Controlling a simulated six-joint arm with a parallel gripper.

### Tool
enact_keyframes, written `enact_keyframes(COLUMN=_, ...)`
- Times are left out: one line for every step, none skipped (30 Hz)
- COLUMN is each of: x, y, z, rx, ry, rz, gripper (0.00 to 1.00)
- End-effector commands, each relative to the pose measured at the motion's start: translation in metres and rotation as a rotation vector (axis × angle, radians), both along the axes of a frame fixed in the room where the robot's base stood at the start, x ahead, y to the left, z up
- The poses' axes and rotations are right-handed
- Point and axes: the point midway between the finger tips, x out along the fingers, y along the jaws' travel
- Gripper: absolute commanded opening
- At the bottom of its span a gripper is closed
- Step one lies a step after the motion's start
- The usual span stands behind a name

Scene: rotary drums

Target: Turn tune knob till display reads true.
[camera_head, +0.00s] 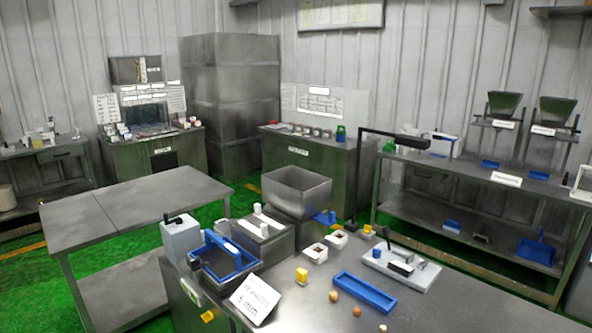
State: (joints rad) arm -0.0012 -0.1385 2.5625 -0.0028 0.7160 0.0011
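I cannot make out a tune knob for certain in the head view, and no reading can be read. A grey console (158,154) at the back left has a dark screen-like panel (147,113) with several small white-topped items around it; these are too small to tell as knobs. My gripper is not in view.
The near steel bench (300,309) holds a blue-rimmed box (222,254), a tilted sign (255,299), a grey hopper (296,190), a blue tray (364,293) and a white device (401,265). A bare table (137,205) stands at left. Green floor (220,209) shows between benches.

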Motion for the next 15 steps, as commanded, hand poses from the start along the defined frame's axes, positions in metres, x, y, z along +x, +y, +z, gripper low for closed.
enact_keyframes(x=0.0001, y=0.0, z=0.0, rx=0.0, ry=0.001, rz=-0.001, gripper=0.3)
enact_keyframes(x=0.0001, y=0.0, z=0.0, rx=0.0, ry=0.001, rz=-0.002, gripper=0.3)
enact_keyframes(x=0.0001, y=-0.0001, z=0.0, rx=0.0, ry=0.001, rz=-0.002, gripper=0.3)
enact_keyframes(x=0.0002, y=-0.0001, z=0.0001, rx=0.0, ry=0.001, rz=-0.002, gripper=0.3)
enact_keyframes(x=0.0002, y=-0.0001, z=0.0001, rx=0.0, ry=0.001, rz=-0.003, gripper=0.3)
enact_keyframes(x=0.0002, y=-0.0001, z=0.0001, rx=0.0, ry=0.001, rz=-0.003, gripper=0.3)
enact_keyframes(x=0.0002, y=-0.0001, z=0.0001, rx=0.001, ry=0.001, rz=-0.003, gripper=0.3)
enact_keyframes(x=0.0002, y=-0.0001, z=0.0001, rx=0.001, ry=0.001, rz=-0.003, gripper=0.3)
enact_keyframes(x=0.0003, y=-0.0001, z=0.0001, rx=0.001, ry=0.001, rz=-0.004, gripper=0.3)
enact_keyframes(x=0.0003, y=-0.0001, z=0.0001, rx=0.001, ry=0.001, rz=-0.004, gripper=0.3)
enact_keyframes(x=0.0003, y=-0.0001, z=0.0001, rx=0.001, ry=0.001, rz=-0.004, gripper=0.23)
enact_keyframes(x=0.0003, y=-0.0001, z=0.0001, rx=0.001, ry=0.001, rz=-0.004, gripper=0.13)
enact_keyframes(x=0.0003, y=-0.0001, z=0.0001, rx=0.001, ry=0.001, rz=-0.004, gripper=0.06)
enact_keyframes(x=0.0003, y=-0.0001, z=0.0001, rx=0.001, ry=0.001, rz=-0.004, gripper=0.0)
enact_keyframes(x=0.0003, y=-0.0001, z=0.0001, rx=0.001, ry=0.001, rz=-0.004, gripper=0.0)
